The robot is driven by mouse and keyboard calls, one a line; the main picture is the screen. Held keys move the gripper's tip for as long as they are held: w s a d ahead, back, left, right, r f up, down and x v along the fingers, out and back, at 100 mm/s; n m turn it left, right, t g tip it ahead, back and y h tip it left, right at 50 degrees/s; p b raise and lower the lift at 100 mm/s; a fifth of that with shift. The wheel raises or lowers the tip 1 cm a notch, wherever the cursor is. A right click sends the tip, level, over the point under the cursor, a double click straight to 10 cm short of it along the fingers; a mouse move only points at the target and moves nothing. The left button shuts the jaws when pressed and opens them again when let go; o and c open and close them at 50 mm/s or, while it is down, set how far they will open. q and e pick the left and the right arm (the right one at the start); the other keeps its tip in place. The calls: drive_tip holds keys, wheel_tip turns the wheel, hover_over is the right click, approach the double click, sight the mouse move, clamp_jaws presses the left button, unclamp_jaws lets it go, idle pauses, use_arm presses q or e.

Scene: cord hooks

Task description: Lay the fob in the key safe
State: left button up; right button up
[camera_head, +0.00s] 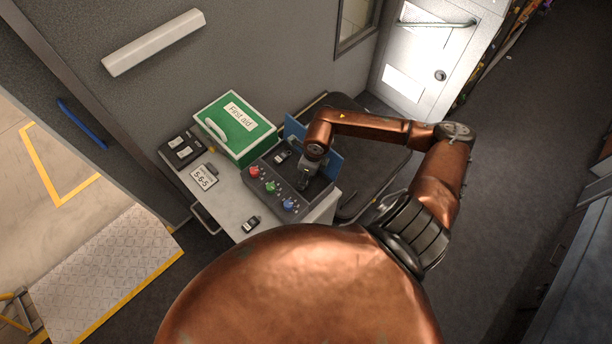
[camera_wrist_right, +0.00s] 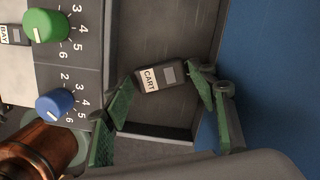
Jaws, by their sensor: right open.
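The key safe (camera_head: 262,197) is a grey box with red, green and blue dials, standing on the counter with its blue door (camera_head: 296,131) swung open. My right gripper (camera_head: 304,180) reaches down into its compartment. In the right wrist view, its green-padded fingers (camera_wrist_right: 163,88) are open on either side of a dark fob labelled CART (camera_wrist_right: 151,79). The fob lies over the safe's grey interior; whether a finger touches it is unclear. The head view shows a dark fob (camera_head: 281,157) inside the safe; I cannot tell whether it is the same one. My left gripper is out of view.
Another fob (camera_head: 251,224) lies on the counter before the safe; a BAY label (camera_wrist_right: 12,35) shows beside the dials. A green first aid box (camera_head: 236,127) stands behind, a 5-6-5 card (camera_head: 204,177) and black case (camera_head: 181,147) left. A dark chair (camera_head: 375,160) is right.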

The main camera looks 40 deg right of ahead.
wheel_tip(320, 180, up, 12)
drive_tip(key=s+b, duration=0.1)
drive_tip(key=shift+s+d+f, duration=0.25)
drive_tip(key=shift+d, duration=0.15)
drive_tip(key=shift+s, duration=0.1)
